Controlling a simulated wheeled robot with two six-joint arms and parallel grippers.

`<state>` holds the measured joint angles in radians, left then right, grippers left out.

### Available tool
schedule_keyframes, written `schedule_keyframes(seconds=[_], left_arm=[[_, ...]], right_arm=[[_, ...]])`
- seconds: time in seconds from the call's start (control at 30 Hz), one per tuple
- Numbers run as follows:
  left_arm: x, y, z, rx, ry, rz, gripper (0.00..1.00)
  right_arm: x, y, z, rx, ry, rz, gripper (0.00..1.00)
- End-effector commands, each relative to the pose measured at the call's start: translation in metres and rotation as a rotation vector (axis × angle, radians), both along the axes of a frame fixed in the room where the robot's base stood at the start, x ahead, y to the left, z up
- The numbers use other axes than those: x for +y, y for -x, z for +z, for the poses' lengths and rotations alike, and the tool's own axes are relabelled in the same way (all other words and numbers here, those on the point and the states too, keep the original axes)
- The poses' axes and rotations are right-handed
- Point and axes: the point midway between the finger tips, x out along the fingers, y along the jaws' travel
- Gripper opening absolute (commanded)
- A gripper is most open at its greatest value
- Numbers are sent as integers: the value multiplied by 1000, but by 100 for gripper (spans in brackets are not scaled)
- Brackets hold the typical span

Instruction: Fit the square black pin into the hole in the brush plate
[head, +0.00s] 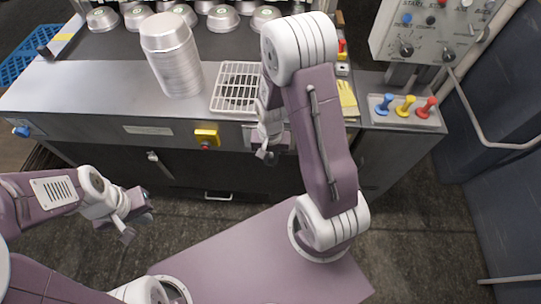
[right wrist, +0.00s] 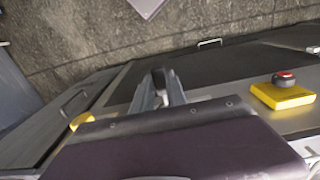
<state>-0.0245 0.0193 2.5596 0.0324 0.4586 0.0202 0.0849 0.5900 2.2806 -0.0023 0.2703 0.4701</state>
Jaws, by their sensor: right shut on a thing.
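My right gripper (head: 266,150) hangs in front of the counter's front edge, below the white wire rack. In the right wrist view its fingers (right wrist: 165,90) are shut on a small dark piece, which looks like the square black pin (right wrist: 158,76). In the head view I cannot make out the pin. My left gripper (head: 138,219) is over the floor at the lower left, with its fingers apart and nothing seen between them. I cannot identify the brush plate or its hole in either view.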

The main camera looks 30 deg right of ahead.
Motion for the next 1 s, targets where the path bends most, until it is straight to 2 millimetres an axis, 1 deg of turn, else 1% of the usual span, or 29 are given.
schedule_keyframes(seconds=[0.63,0.87,1.0], left_arm=[[0,0,0,0,0,0,0],[0,0,4,0,0,0,0],[0,0,3,0,0,0,0]], right_arm=[[-16,-26,0,0,0,2,0],[-22,-36,1,0,0,2,0],[-22,-36,0,0,0,3,0]])
